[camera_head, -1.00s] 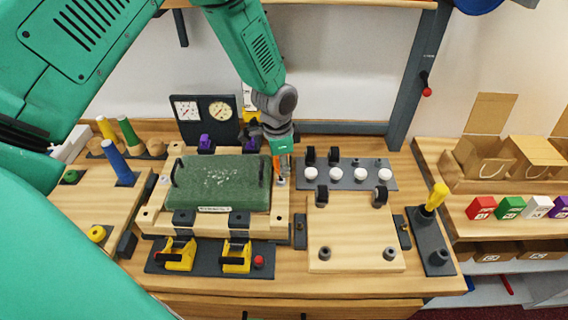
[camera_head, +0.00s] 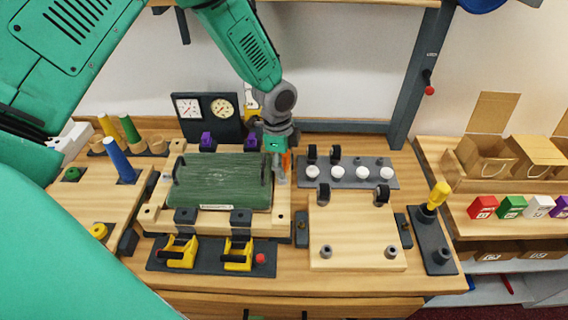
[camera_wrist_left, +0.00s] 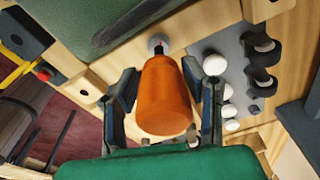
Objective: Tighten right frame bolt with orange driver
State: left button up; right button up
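My left gripper (camera_head: 279,160) points down at the right side of the wooden frame (camera_head: 283,224) that holds the green pad (camera_head: 222,180). In the left wrist view its two fingers (camera_wrist_left: 166,95) are closed around the orange driver (camera_wrist_left: 165,98). The driver's orange handle also shows in the head view (camera_head: 287,162). Its shaft reaches to a round grey bolt (camera_wrist_left: 158,43) on the frame's right edge. The driver looks about upright. Whether its tip is fully seated is hidden by the handle. My right gripper is not in view.
A dark strip with several white knobs (camera_head: 337,172) lies just right of the gripper. A wooden board (camera_head: 355,235) sits in front of it. A yellow-handled tool (camera_head: 437,195) stands farther right. Yellow clamps (camera_head: 238,254) are in front of the frame; gauges (camera_head: 206,107) stand behind.

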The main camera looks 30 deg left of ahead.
pick_arm(q)
jog(key=n, duration=0.6)
jog(key=shift+w+t, duration=0.1)
jog(key=shift+t, duration=0.2)
jog(key=n, duration=0.4)
jog(key=shift+w+n+y, duration=0.1)
jog(key=shift+n+y, duration=0.2)
jog(key=shift+y, duration=0.1)
jog(key=n, duration=0.3)
jog(key=shift+d+r, duration=0.1)
